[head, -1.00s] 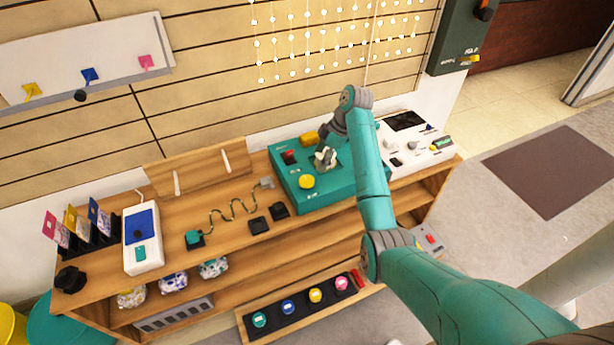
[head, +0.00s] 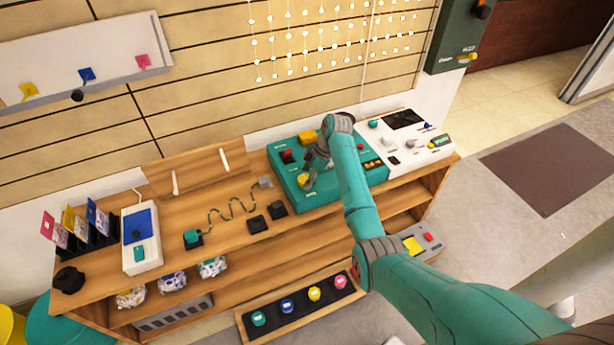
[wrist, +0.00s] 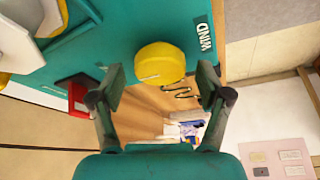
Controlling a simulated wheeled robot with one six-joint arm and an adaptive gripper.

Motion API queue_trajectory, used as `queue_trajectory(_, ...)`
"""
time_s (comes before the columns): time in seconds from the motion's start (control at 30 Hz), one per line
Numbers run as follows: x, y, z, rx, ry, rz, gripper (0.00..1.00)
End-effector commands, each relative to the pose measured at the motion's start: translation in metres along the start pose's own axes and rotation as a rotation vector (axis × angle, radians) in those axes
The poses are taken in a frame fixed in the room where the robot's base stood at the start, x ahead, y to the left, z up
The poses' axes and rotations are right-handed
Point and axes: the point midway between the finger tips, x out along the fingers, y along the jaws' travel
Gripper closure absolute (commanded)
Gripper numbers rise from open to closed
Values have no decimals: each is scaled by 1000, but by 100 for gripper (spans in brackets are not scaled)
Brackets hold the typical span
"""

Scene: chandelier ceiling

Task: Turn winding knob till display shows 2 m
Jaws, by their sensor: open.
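The yellow winding knob (wrist: 160,63) sits on the teal machine (wrist: 110,35) beside the word WIND. It has a pale line mark on its face. My gripper (wrist: 161,82) is open, with one finger on each side of the knob in the wrist view. I cannot tell if the fingers touch it. In the head view my gripper (head: 309,177) is at the front left of the teal machine (head: 325,203), at the yellow knob (head: 303,180), which it partly covers. A small dark strip with amber marks (head: 373,163) shows on the machine's right; I cannot read any display value.
A red switch (head: 287,155) and a yellow block (head: 307,138) stand on the machine behind my gripper. A white console (head: 415,150) stands to the right. Small black blocks (head: 258,224) lie to the left on the wooden bench (head: 180,225).

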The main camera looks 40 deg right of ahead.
Motion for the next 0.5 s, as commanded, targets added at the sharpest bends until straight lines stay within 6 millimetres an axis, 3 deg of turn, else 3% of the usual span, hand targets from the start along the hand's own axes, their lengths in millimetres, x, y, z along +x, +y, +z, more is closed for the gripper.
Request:
queue_trajectory(0.07,0,0,0,0,0,0,23)
queue_trajectory(0.3,0,0,0,0,0,0,83)
queue_trajectory(0.5,0,0,0,5,0,2,83)
